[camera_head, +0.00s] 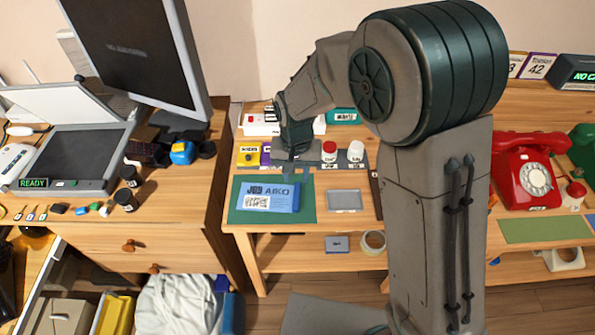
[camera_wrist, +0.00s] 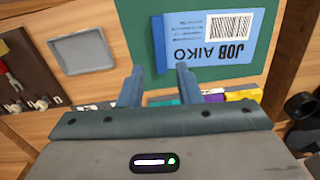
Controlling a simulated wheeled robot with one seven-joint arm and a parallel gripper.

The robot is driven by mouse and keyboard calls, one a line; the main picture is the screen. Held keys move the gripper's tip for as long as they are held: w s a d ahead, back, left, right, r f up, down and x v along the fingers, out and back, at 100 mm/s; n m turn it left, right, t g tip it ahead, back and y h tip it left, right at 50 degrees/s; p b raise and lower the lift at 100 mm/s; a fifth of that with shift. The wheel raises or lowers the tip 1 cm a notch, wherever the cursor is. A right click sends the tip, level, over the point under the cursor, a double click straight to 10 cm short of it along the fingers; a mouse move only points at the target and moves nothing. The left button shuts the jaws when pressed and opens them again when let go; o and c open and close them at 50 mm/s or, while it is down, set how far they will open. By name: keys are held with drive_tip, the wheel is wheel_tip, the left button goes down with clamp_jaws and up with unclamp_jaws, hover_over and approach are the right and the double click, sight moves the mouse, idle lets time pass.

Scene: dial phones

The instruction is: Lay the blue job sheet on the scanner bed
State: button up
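The blue job sheet (camera_head: 268,189), marked "JOB AIKO" with a barcode, lies flat on a green mat (camera_head: 305,215) on the middle table. It also shows in the wrist view (camera_wrist: 222,50), with a darker blue strip along one edge. My gripper (camera_head: 298,178) points down by the sheet's far right corner. In the wrist view my gripper (camera_wrist: 160,72) has its fingers apart with nothing between them. Whether a fingertip touches the sheet I cannot tell. The scanner (camera_head: 108,185) stands on the left desk with its lid raised, its dark bed (camera_head: 80,158) bare and "READY" on its display.
A grey tray (camera_head: 345,200) lies right of the sheet. Small boxes and jars (camera_head: 329,151) stand behind it. A monitor (camera_head: 135,50) stands beside the scanner. Dark jars (camera_head: 126,200) stand near the scanner's right side. A red phone (camera_head: 530,175) is on the right table.

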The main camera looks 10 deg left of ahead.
sight(297, 195)
wheel_tip(297, 195, down, 8)
drive_tip(key=b, duration=0.5)
drive_tip(key=shift+f, duration=0.1)
clamp_jaws()
drive_tip(key=shift+r+p, duration=1.6)
drive_tip(key=shift+r, duration=1)
drive_tip(key=shift+d, duration=0.1)
